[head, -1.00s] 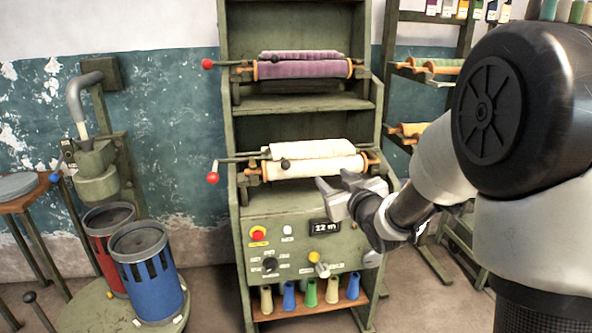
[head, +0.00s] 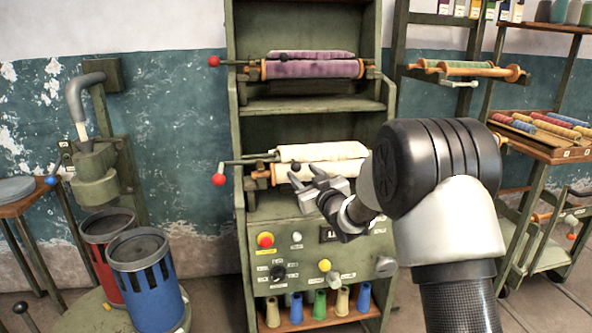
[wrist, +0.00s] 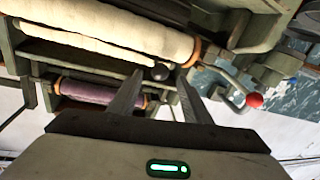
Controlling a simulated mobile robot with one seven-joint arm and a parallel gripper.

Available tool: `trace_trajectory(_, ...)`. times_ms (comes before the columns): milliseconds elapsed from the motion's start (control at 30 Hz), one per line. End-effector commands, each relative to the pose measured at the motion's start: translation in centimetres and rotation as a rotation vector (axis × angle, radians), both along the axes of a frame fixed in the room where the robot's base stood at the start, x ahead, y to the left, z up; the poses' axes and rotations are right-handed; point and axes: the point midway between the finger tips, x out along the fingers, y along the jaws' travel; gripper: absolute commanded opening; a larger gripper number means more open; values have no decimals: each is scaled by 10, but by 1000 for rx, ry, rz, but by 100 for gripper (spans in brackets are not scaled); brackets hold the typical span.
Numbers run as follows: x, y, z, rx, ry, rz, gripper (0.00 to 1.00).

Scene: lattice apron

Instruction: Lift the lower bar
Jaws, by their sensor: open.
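The lower bar (head: 322,151) is a cream, cloth-covered bar lying just above a cream roll (head: 336,170) on the green machine. A small black knob (head: 296,166) sits at its front. In the wrist view, which looks turned over, the bar (wrist: 100,45) crosses the upper left and the knob (wrist: 160,72) shows between the fingertips. My gripper (head: 306,177) is open and empty in front of the roll; its fingers (wrist: 159,85) point at the knob. I cannot tell whether they touch anything. My arm hides the roll's right end.
A crank with a red ball (head: 219,180) sticks out left of the lower roll. A similar purple bar and roll (head: 312,68) sit above. The control panel (head: 296,240) is below. A rack (head: 470,70) stands right; red and blue bins (head: 145,280) stand left.

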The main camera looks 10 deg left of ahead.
Motion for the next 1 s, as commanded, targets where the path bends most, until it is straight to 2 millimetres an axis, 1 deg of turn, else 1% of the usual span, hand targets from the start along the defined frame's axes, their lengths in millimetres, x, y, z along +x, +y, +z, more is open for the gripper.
trace_trajectory(33, 10, 6, -2, -1, -1, 1, 44)
trace_trajectory(100, 22, 12, -2, 0, -1, 1, 44)
trace_trajectory(300, 45, 23, -1, -1, 0, 0, 44)
trace_trajectory(433, 52, 27, -1, 0, 1, 0, 44)
trace_trajectory(700, 53, 27, 0, 0, 1, 0, 44)
trace_trajectory(733, 53, 27, 0, 0, 1, 0, 43)
trace_trajectory(867, 53, 27, 0, 0, 1, 0, 21)
trace_trajectory(900, 53, 27, 0, 0, 1, 0, 14)
trace_trajectory(1000, 53, 27, 0, 0, 1, 0, 0)
